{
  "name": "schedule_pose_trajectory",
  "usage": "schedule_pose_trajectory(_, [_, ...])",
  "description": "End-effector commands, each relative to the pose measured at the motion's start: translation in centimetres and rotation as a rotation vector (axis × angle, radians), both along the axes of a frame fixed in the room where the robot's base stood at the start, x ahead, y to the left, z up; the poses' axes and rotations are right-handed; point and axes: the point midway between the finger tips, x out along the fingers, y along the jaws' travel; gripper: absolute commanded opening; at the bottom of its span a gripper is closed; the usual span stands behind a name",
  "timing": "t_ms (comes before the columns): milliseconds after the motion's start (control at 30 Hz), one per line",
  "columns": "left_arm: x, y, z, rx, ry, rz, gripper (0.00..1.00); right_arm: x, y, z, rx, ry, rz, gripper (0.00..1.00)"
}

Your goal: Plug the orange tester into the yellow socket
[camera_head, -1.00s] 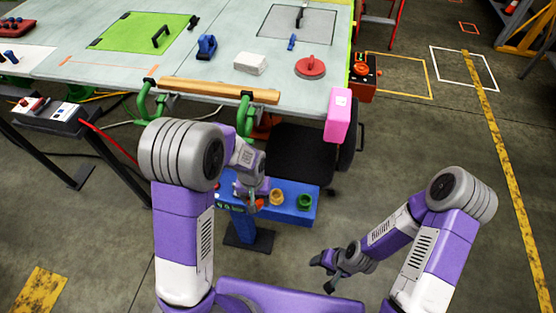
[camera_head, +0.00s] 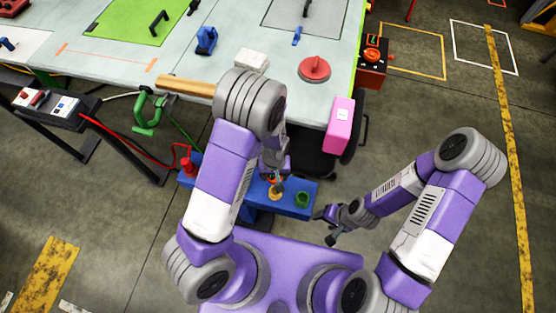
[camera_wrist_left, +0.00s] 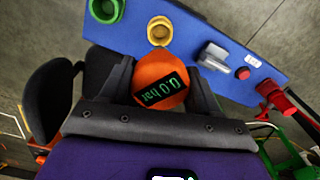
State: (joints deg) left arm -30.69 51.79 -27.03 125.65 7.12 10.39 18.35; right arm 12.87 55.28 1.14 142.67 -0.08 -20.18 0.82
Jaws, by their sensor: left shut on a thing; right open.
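My left gripper (camera_head: 274,182) is shut on the orange tester (camera_wrist_left: 152,71), a round body whose dark display reads 0.0 bar in green. The yellow socket (camera_wrist_left: 160,31) is a ring on the blue panel (camera_wrist_left: 208,28), just beyond the tester in the left wrist view. In the head view the yellow socket (camera_head: 275,195) shows just below the gripper. I cannot tell whether tester and socket touch; the tester's underside is hidden. The green socket (camera_head: 302,199) lies right of the yellow one. My right gripper (camera_head: 331,226) is open and empty, low beside the panel's right end.
A red plug (camera_wrist_left: 277,97) with a hose stands at the panel's left end in the head view. A grey lever (camera_wrist_left: 213,56) and a red button (camera_wrist_left: 243,73) sit between. The worktable (camera_head: 200,84) with a pink block (camera_head: 340,125) is beyond.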

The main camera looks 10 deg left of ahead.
Motion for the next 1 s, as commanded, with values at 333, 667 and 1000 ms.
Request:
schedule_pose_trajectory(333, [0.0, 0.0, -1.7, 0.000, 0.001, 0.000, 0.32, 0.0, 0.0, -1.5, 0.000, 0.001, 0.000, 0.60])
schedule_pose_trajectory(667, [0.0, 0.0, -5.5, 0.000, 0.000, 0.000, 0.32, 0.0, 0.0, -4.7, 0.000, 0.000, 0.000, 0.60])
schedule_pose_trajectory(1000, [0.0, 0.0, -7.0, -0.001, -0.001, 0.000, 0.32, 0.0, 0.0, -5.9, 0.000, 0.000, 0.000, 0.60])
